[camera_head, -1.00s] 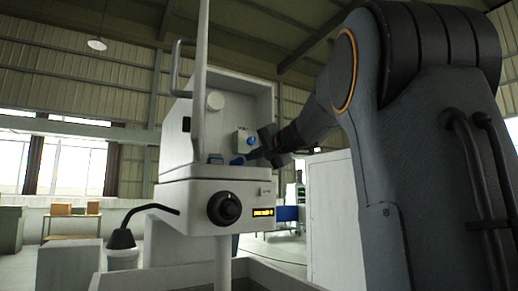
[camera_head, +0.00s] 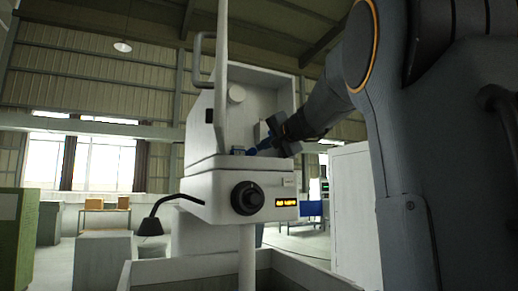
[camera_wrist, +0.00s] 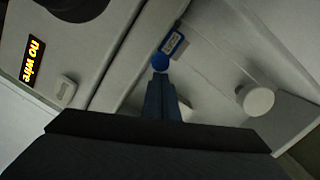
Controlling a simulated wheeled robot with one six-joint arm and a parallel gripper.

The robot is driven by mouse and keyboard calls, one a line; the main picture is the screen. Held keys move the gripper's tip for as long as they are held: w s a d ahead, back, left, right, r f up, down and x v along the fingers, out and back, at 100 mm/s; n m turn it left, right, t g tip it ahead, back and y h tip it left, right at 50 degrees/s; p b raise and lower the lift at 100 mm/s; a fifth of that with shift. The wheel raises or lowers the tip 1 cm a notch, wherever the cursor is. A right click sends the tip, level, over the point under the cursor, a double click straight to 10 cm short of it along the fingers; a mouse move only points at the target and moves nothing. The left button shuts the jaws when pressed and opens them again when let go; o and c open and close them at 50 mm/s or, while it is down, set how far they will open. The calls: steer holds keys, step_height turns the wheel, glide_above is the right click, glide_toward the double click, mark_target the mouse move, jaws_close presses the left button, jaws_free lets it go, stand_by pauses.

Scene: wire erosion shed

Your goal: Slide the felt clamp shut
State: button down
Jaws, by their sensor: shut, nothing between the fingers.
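My gripper (camera_head: 252,151) is shut and empty. It reaches into the open work bay of the white machine (camera_head: 217,185). In the wrist view its blue fingers (camera_wrist: 160,95) lie together, and a round blue knob (camera_wrist: 160,62) shows right at their tips; I cannot tell whether they touch it. A small blue plate with a pale marking (camera_wrist: 174,43) sits just beyond the knob. These blue parts may be the felt clamp, but I cannot tell how far it stands open. My fingers hide part of a pale piece behind them.
A white round knob (camera_wrist: 255,101) sticks out from the bay's back wall. The machine's lit display (camera_wrist: 34,60) reads "no wire". A black dial (camera_head: 247,198) is on its front, and a dark lamp (camera_head: 151,226) on a bent arm stands out at left. A white cabinet (camera_head: 350,205) stands at right.

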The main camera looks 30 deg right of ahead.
steer(key=shift+a, duration=0.15)
steer(key=s+d+r+b, duration=0.3)
steer(key=s+d, duration=0.1)
steer(key=s, duration=0.6)
steer(key=shift+s+b, duration=0.3)
steer(key=shift+b, duration=0.1)
steer(key=shift+d, duration=0.1)
